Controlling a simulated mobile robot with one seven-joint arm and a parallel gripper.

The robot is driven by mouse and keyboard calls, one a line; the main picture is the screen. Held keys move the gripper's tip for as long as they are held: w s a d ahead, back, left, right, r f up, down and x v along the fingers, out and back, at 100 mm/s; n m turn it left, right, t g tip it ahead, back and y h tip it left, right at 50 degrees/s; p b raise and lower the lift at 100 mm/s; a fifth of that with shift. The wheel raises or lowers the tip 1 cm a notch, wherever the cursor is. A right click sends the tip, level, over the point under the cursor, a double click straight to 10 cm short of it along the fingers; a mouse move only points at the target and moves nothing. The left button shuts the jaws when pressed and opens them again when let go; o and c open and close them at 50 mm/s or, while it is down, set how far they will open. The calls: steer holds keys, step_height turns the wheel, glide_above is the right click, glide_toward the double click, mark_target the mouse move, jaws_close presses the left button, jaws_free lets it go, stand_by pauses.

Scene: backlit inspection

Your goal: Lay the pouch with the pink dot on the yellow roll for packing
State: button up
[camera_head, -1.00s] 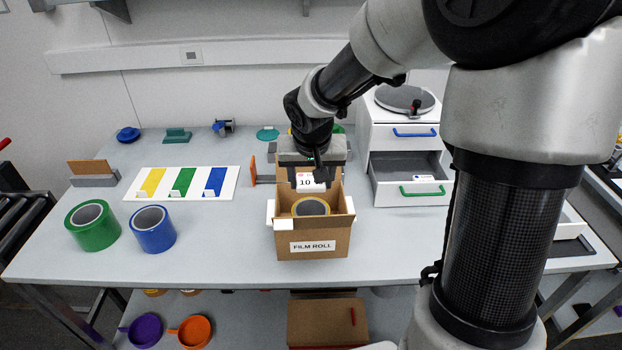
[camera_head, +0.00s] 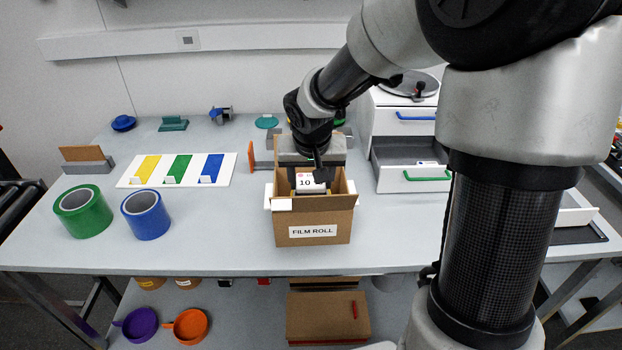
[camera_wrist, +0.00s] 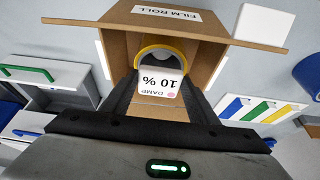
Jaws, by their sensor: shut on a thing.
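The pouch (camera_head: 309,182) is white with "10" printed on it and hangs upright between the fingers of my gripper (camera_head: 308,181). In the wrist view the pouch (camera_wrist: 163,82) reads "10 %" and "DAMP" and shows a pink dot near its lower edge. My gripper (camera_wrist: 160,100) is shut on it, inside the open cardboard box labelled FILM ROLL (camera_head: 342,226). The yellow roll (camera_wrist: 157,52) stands in that box, right beyond the pouch; whether they touch I cannot tell. In the head view the roll is mostly hidden by the box front and the gripper.
A green roll (camera_head: 83,212) and a blue roll (camera_head: 147,214) stand on the table to the left. A white board with coloured stripes (camera_head: 136,177) lies behind them. A white drawer unit (camera_head: 390,155) with an open drawer stands right of the box. The box flaps are spread open.

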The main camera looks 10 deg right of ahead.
steer(key=shift+f, duration=0.15)
steer(key=shift+f+b, duration=1.1)
steer(key=shift+b, duration=0.2)
steer(key=o, duration=1.1)
steer(key=shift+r, duration=0.1)
